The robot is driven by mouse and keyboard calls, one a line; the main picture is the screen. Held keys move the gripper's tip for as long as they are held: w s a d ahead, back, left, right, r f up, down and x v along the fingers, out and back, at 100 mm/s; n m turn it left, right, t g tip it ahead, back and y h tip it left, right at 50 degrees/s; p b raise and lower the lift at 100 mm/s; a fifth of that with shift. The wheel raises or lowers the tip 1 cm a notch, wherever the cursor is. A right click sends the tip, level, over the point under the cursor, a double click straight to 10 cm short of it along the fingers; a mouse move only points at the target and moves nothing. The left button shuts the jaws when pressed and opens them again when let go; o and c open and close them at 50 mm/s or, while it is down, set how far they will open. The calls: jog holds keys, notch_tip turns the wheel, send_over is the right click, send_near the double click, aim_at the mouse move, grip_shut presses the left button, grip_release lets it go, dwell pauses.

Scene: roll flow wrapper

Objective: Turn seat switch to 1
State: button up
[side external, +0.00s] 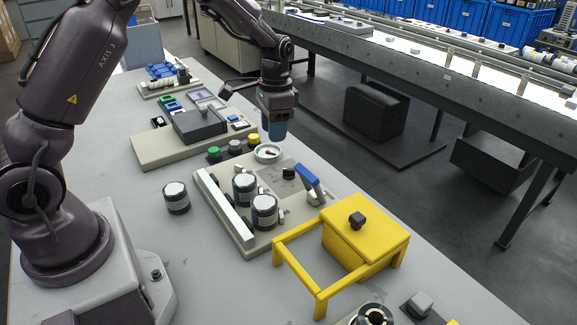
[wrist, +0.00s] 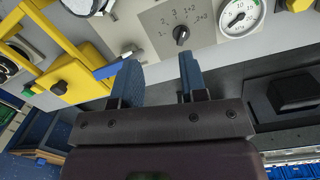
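The seat switch is a small black rotary knob (wrist: 181,34) on a light grey plate, with printed positions 1, 2, 3, 1+2 and 2+3 around it. I cannot tell clearly which mark it points to. In the side view the black knob (side external: 289,173) stands on the beige panel beside a blue-handled lever (side external: 308,176). My gripper (wrist: 160,75) is open and empty, with two blue fingers apart. The knob appears beyond the fingertips, not between them. In the side view my gripper (side external: 273,130) hangs above and behind the knob, near the dial gauge.
A round white gauge (side external: 267,153) sits behind the knob, and it also shows in the wrist view (wrist: 240,14). Two black-and-white cylinders (side external: 264,211) stand to the left on the panel. A yellow frame with a box (side external: 365,235) is in front. Green, black and yellow buttons (side external: 234,147) stand behind.

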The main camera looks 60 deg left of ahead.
aim_at(288, 168)
jog(key=w+a+f+m, duration=0.2)
jog(key=w+m, duration=0.2)
jog(key=w, duration=0.1)
jog(key=shift+t, duration=0.4)
notch_tip(288, 168, down, 12)
jog(key=shift+d+r, duration=0.1)
jog(key=shift+c, duration=0.4)
grip_shut()
